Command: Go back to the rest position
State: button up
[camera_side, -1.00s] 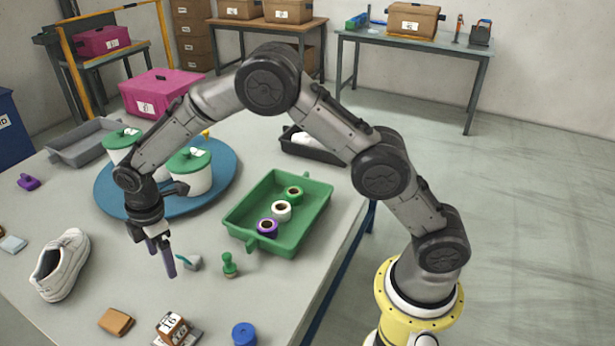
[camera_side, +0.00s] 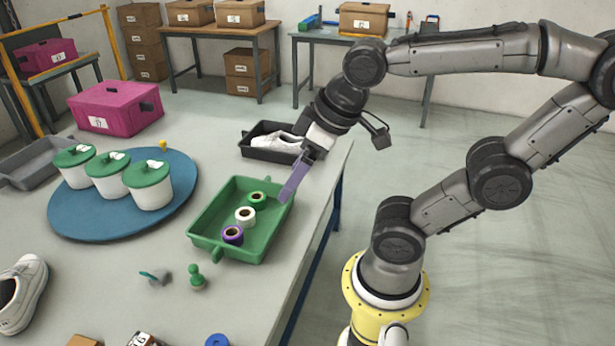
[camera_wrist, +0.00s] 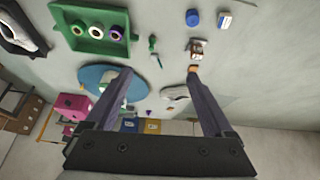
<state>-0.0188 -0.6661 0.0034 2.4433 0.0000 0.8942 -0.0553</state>
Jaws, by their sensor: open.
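My gripper (camera_side: 290,188) is held up over the far right end of the green tray (camera_side: 270,256), with its purple fingers pointing down and left. In the wrist view my gripper (camera_wrist: 160,74) has its two fingers spread wide apart, with nothing held between them. The green tray holds a green roll (camera_side: 257,200), a white roll (camera_side: 245,216) and a purple roll (camera_side: 232,236). My arm is raised and drawn back above the right side of the table.
A blue round mat (camera_side: 85,227) carries three white tubs with green lids. A dark tray (camera_side: 252,152) with a white shoe (camera_side: 280,143) stands close behind my gripper. A pink box (camera_side: 118,107) stands at the back left. Open floor lies right of the table.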

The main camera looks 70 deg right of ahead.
jog(key=shift+s+d+f+m, duration=0.1)
jog(key=shift+s+f+m, duration=0.1)
jog(key=shift+s, duration=0.35)
jog(key=shift+s+d+f+m, duration=0.1)
jog(key=shift+s+f+m, duration=0.1)
jog(key=shift+s, duration=0.3)
